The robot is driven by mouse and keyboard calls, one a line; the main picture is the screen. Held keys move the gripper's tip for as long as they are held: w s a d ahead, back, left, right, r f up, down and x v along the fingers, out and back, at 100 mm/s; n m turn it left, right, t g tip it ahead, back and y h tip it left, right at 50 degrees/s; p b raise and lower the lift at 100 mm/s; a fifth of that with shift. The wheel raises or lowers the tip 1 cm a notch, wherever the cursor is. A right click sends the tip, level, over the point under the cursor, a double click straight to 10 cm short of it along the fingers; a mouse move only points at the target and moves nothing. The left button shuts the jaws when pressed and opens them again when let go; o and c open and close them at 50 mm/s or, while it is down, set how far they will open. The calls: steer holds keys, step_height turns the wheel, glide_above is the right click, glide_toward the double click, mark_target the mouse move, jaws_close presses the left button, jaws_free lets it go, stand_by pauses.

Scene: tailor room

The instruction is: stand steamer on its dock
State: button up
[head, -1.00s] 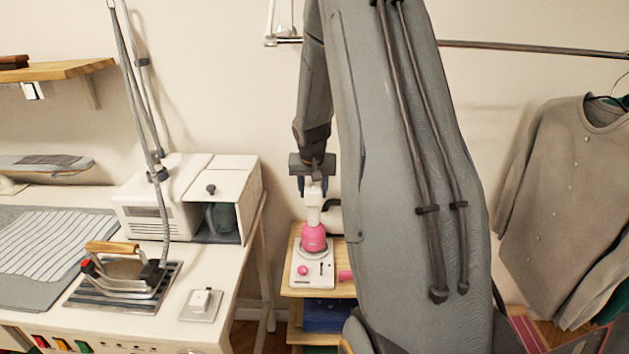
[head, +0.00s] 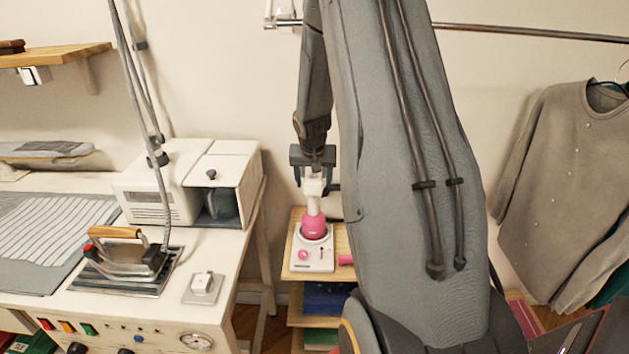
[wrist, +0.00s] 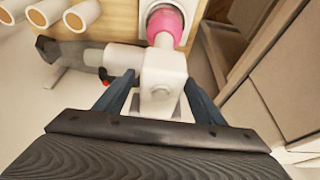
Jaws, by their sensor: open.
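The steamer has a white neck and head over a pink bulb (head: 314,226). It stands upright on its white dock (head: 314,258), on a small wooden shelf unit. In the wrist view its white head (wrist: 163,72) is between my fingers, with a white nozzle pointing left and the pink bulb (wrist: 166,27) beyond. My gripper (head: 314,181) is open, pointing down from above, one finger on each side of the head. In the wrist view, gaps show beside the head between the fingers (wrist: 160,95). The underside of the bulb is hidden in the dock.
Left of the shelf unit (head: 292,268) is a white table with an iron (head: 122,256) and a white box machine (head: 160,185). A grey cardigan (head: 560,170) hangs at right. My arm hides part of the shelf.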

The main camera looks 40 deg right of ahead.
steer(key=shift+r, duration=0.1)
steer(key=shift+r, duration=0.25)
steer(key=b+v, duration=0.3)
steer(key=v, duration=0.8)
steer(key=s+a+f+n+g+y, duration=0.1)
steer(key=s+a+f+n, duration=0.2)
steer(key=s+a, duration=0.6)
steer(key=s+a+f+n+g+y, duration=0.1)
steer(key=s+a+f+n, duration=0.2)
steer(key=s+a, duration=0.6)
steer(key=a+n, duration=0.1)
steer(key=a, duration=0.7)
steer(key=shift+s+y, duration=0.3)
steer(key=shift+s, duration=0.1)
steer(key=shift+f, duration=0.25)
steer(key=shift+f+b, duration=0.65)
steer(key=shift+b, duration=0.2)
